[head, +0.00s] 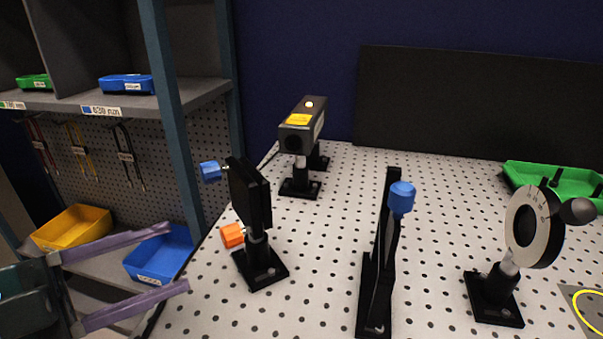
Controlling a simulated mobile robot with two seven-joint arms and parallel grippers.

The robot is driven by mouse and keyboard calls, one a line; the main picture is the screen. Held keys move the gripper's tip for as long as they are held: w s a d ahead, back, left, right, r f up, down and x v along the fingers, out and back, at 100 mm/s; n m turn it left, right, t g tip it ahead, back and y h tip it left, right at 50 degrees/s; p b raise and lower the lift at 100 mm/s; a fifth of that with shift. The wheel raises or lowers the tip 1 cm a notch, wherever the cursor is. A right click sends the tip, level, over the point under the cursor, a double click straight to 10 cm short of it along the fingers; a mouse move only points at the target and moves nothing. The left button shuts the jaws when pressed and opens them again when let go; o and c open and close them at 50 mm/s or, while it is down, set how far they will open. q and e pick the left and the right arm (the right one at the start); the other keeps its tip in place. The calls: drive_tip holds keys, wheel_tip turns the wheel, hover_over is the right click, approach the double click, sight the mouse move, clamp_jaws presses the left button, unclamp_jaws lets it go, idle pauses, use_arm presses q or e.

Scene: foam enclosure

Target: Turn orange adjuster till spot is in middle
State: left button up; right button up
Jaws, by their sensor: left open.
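The orange adjuster (232,235) is a small knob low on the left side of a black mirror mount (250,195), which stands on a post on the perforated white board. A blue adjuster (210,171) sits higher on the same mount. My left gripper (180,258) is at the lower left with its two purple fingers spread, empty, and to the left of the orange adjuster, not touching it. A yellow ring (592,312) on a grey plate is partly cut off at the lower right edge. I see no light spot in it. My right gripper is not in view.
A laser-like box (302,125) stands at the back of the board. A second mount with a blue knob (401,197) and a round dial mount (532,227) stand to the right. A green tray (555,180) is at the far right. Shelves with bins (72,227) stand left.

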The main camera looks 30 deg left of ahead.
use_arm(q)
drive_tip(key=shift+v, duration=1.95)
